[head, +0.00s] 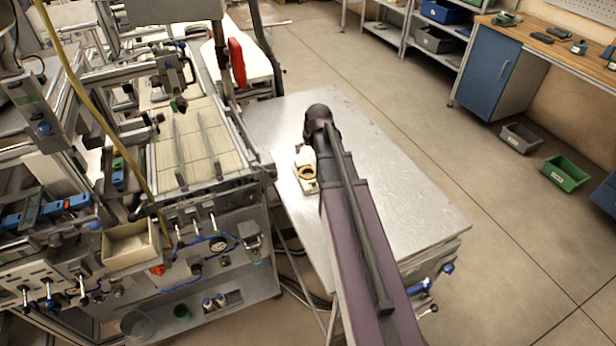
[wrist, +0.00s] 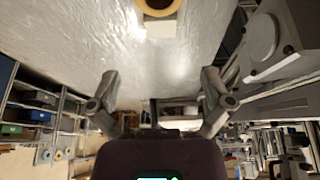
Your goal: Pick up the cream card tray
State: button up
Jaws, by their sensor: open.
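A small cream tray (head: 309,186) lies on the metal table, just left of my arm in the head view. A tan tape reel (head: 306,172) is on or against it; I cannot tell which. In the wrist view the cream piece (wrist: 161,30) shows at the top edge, with the reel (wrist: 158,5) partly cut off above it. My gripper (wrist: 160,88) is open, its two fingers wide apart with nothing between them. The tray is beyond the fingertips, apart from them. In the head view my arm hides the gripper.
The metal table (head: 400,205) is otherwise bare, mostly to the right of my arm. A machine with a cream open box (head: 130,246) on its front stands at the left. A green bin (head: 565,173) and a grey bin (head: 521,138) are on the floor at right.

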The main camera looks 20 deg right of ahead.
jog(key=b, duration=0.7)
send_over(304, 165)
jog(key=s, duration=0.3)
jog(key=shift+w+f, duration=0.15)
jog(key=shift+f, duration=3.4)
jog(key=shift+w+f+b, duration=0.2)
jog(key=shift+f+b, duration=0.2)
jog(key=shift+w+f, duration=0.1)
jog(key=shift+f, duration=0.05)
jog(key=shift+b+x, duration=2.3)
jog(key=shift+x, duration=0.2)
jog(key=shift+w, duration=0.15)
jog(key=c, duration=1.2)
